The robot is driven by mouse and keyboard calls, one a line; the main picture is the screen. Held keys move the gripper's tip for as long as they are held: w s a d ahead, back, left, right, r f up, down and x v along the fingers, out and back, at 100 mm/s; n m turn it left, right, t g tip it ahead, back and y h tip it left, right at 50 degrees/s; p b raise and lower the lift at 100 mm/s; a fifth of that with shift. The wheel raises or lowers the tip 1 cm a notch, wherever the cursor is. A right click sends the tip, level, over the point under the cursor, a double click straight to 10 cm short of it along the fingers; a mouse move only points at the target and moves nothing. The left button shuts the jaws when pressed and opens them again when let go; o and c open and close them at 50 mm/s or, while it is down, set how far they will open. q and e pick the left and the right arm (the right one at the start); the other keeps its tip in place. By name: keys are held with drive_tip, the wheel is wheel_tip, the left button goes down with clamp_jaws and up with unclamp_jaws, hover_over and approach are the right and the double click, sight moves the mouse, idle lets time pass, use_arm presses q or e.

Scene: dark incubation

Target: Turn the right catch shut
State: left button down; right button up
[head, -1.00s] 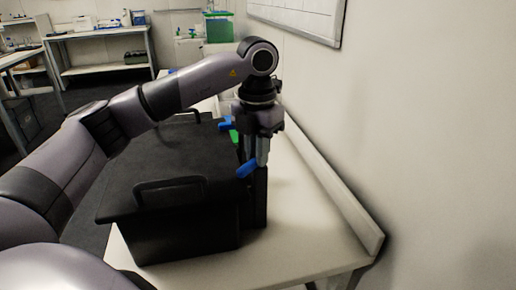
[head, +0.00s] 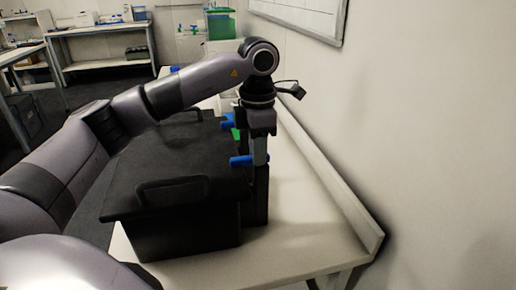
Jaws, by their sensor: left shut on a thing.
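A black lidded box (head: 185,232) stands on a white bench, with its lid (head: 165,165) lying flat on top. Blue catches sit along its right side: a near one (head: 240,161) and a farther one (head: 227,125). The near catch points left across the lid's edge. My left gripper (head: 260,160) points straight down from above and is shut on this near catch; its fingers hide part of the catch. A small green part (head: 236,134) shows behind the gripper, between the two catches. My right gripper is not in view.
The bench top (head: 300,235) is bare to the right of the box, up to a raised edge (head: 340,200) along the wall. Black handles (head: 172,186) rise from the lid. A green container (head: 219,24) stands at the back.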

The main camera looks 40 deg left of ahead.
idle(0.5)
use_arm(q)
drive_tip(key=c, duration=1.1)
unclamp_jaws()
drive_tip(key=shift+r, duration=0.15)
wheel_tip(320, 180, up, 7)
